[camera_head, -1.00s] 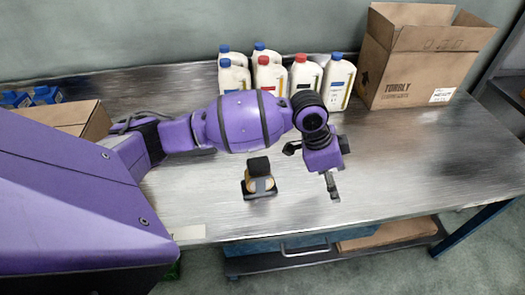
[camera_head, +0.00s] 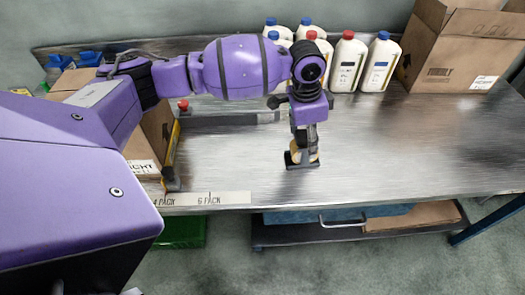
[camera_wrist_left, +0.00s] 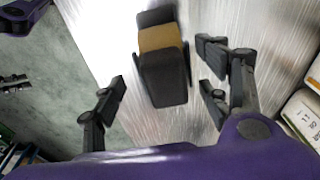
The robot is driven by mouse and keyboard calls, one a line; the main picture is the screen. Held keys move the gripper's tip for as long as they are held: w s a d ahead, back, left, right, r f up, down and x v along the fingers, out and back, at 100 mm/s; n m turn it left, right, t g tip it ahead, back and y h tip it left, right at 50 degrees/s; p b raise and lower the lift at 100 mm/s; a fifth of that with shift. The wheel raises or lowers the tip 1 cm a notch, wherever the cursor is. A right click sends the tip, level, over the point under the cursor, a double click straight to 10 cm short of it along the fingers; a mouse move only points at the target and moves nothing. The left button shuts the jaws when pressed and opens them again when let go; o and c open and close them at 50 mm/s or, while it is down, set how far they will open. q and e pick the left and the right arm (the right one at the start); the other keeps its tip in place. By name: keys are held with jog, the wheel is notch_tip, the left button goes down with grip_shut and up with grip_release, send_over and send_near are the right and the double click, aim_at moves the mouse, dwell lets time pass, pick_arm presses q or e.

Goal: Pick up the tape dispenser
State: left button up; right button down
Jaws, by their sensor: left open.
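The tape dispenser (camera_head: 301,164) is small, with a black body and a tan roll, and stands on the metal table near its front edge. In the left wrist view the dispenser (camera_wrist_left: 164,70) shows between the two open black fingers, with a gap on each side. My left gripper (camera_head: 303,140) points down right over it in the head view and partly hides it. The left gripper (camera_wrist_left: 163,85) is open and holds nothing.
Several white bottles (camera_head: 346,64) with coloured caps stand at the back. An open cardboard box (camera_head: 455,55) is at the back right, and another box (camera_head: 150,150) is at the left. The table (camera_head: 420,140) right of the gripper is clear.

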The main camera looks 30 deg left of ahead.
pick_arm(q)
jog(key=shift+w+f, duration=0.25)
jog(key=shift+f, duration=0.1)
jog(key=f, duration=0.3)
jog(key=shift+w+f, duration=0.2)
jog(key=shift+f, duration=0.05)
jog(key=shift+w+f, duration=0.15)
jog(key=shift+f, duration=0.2)
jog(key=shift+r, duration=0.1)
jog(key=c, duration=1.5)
